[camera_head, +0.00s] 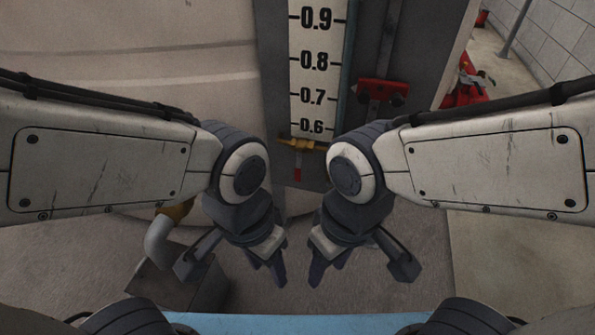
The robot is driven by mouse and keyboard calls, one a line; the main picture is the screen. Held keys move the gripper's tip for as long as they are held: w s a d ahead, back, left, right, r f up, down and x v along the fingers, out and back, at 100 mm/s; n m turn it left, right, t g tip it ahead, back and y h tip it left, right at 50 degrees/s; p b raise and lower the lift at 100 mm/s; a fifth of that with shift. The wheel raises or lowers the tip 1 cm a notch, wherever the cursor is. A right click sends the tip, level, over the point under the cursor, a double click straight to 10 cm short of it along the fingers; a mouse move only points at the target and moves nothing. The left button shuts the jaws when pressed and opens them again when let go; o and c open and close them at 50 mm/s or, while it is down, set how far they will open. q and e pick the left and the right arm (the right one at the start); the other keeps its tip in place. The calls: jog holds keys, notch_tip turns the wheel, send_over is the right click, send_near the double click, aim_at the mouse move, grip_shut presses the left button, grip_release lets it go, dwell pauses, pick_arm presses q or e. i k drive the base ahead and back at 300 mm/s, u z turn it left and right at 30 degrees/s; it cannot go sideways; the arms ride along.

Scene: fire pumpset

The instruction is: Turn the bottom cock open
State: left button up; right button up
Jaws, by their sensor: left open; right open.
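The bottom cock (302,144) is a small brass valve at the foot of the level gauge (317,65), just below the 0.6 mark. Its red handle (298,172) hangs straight down. My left gripper (268,264) is open and empty, below and to the left of the cock. My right gripper (328,263) is open and empty, below and to the right of it. Both point down and towards each other, with a gap between them. Neither touches the cock. My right wrist stands close to the right end of the brass body.
A large pale tank (140,60) fills the upper left. A red bracket (382,91) is on the dark frame right of the gauge. A pale pipe elbow (160,240) is at lower left. Red equipment (468,85) stands by the wall. The floor (500,255) at right is clear.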

aim_at(298, 169)
jog(key=u, duration=0.95)
jog(key=k, duration=0.4)
jog(key=z, duration=0.85)
